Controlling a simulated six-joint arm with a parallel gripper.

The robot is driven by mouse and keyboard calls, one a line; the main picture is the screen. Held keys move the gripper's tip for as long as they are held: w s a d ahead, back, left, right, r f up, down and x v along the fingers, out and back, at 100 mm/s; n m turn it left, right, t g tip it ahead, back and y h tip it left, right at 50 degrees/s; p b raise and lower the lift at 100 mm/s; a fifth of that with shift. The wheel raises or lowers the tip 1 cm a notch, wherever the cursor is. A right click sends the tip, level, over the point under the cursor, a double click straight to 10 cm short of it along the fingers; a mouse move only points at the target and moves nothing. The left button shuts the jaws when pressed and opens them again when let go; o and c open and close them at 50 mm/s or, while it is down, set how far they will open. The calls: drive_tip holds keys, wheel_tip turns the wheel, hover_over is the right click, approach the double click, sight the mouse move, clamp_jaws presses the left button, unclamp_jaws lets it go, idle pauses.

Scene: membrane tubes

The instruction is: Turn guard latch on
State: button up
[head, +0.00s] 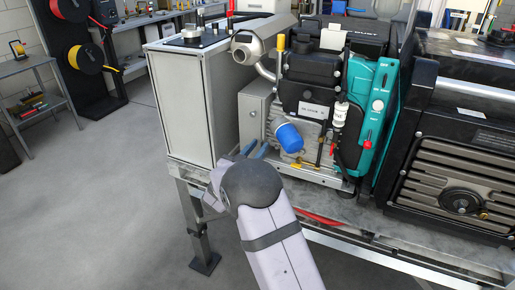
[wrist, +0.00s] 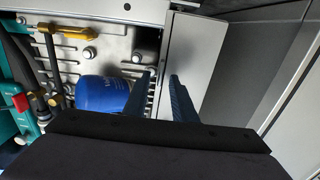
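No part is marked as the guard latch, and I cannot tell which one it is. The machine has a teal panel (head: 379,105) with a red-tipped lever (head: 367,142); a red part (wrist: 20,102) also shows at the left of the wrist view. My gripper (head: 254,150) is low at the machine's front left, beside the blue filter (head: 289,137). In the wrist view my gripper (wrist: 163,76) has its two blue fingers apart, with nothing seen held between them. The blue filter (wrist: 102,95) is just left of the fingers.
A grey metal box (wrist: 190,65) lies beyond the fingers, close to the right one. A yellow handle (wrist: 68,32) is at upper left. A tall white cabinet (head: 183,105) stands left of the machine. A black ribbed unit (head: 455,170) stands right. Open floor (head: 90,200) lies at left.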

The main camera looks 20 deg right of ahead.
drive_tip(key=shift+c, duration=0.7)
clamp_jaws()
drive_tip(key=shift+f+m+b, duration=0.1)
drive_tip(key=shift+m+b, duration=0.2)
drive_tip(key=shift+b, duration=0.1)
drive_tip(key=m+b, duration=0.2)
drive_tip(key=shift+s+d+f+m+b, duration=0.1)
drive_tip(key=shift+f+m+b, duration=0.1)
drive_tip(key=shift+m+b, duration=0.2)
drive_tip(key=shift+s+d+f+m+b, duration=0.1)
drive_tip(key=shift+m+b, duration=2.35)
drive_tip(key=shift+b, duration=0.3)
drive_tip(key=shift+s+d+f+m+b, duration=0.1)
drive_tip(key=shift+f+m+b, duration=0.05)
drive_tip(key=shift+m+b, duration=2.4)
drive_tip(key=shift+s+d+f+m+b, duration=0.1)
drive_tip(key=shift+m+b, duration=2.2)
drive_tip(key=shift+b, duration=0.6)
drive_tip(key=shift+r, duration=0.1)
